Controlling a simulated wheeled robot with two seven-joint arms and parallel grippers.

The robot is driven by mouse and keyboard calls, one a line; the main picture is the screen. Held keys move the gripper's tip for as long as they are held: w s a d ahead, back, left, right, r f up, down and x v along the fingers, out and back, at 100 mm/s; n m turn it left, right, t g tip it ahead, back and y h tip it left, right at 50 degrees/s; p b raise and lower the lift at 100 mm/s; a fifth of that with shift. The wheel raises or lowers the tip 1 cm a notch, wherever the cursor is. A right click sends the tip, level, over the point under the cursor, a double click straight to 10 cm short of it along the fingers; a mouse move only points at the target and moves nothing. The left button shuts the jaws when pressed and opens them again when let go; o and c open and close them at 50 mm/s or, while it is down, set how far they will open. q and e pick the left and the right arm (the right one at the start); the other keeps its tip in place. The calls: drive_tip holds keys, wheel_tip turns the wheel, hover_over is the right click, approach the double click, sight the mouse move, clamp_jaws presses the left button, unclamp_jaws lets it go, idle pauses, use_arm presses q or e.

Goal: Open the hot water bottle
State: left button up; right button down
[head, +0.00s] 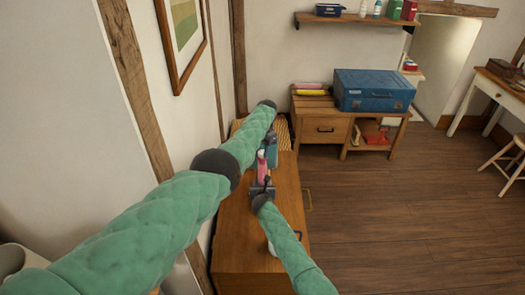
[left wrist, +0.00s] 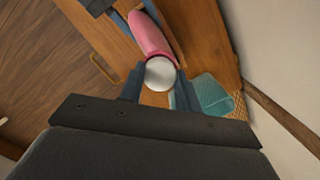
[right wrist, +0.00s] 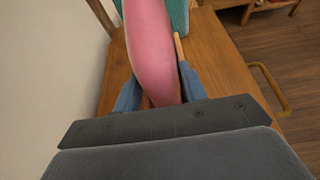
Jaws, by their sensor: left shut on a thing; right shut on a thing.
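The pink hot water bottle (head: 262,168) is held above the wooden cabinet top, between my two grippers. My right gripper (right wrist: 158,100) is shut on its pink body (right wrist: 149,45); the fingers sit on either side of it. My left gripper (left wrist: 158,80) is shut on the round white cap (left wrist: 159,73) at the bottle's end. The pink body (left wrist: 150,35) runs away behind the cap in the left wrist view. In the head view my arms partly cover the bottle.
The wooden cabinet (head: 235,235) stands against the left wall, with a brass handle (head: 307,200) on its side. A teal thing (left wrist: 207,95) shows beside my left gripper. A low wooden unit with a blue toolbox (head: 372,90) stands farther back.

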sight(262, 152)
use_arm(q)
drive_tip(key=n, duration=0.6)
drive_tip(key=shift+a+h, duration=0.1)
drive_tip(key=shift+h, duration=0.2)
drive_tip(key=n+h, duration=0.1)
drive_tip(key=n, duration=1.2)
drive_tip(key=shift+r+h, duration=0.1)
drive_tip(key=shift+h, duration=0.2)
drive_tip(key=n, duration=0.6)
drive_tip(key=shift+a+t, duration=0.1)
drive_tip(key=shift+t, duration=0.3)
use_arm(e)
drive_tip(key=shift+s+f, duration=0.1)
drive_tip(key=shift+f, duration=0.05)
use_arm(q)
drive_tip(key=shift+r, duration=0.55)
drive_tip(key=shift+r, duration=0.35)
drive_tip(key=shift+r, duration=0.4)
drive_tip(key=shift+r, duration=1.85)
use_arm(e)
drive_tip(key=c, duration=0.7)
unclamp_jaws()
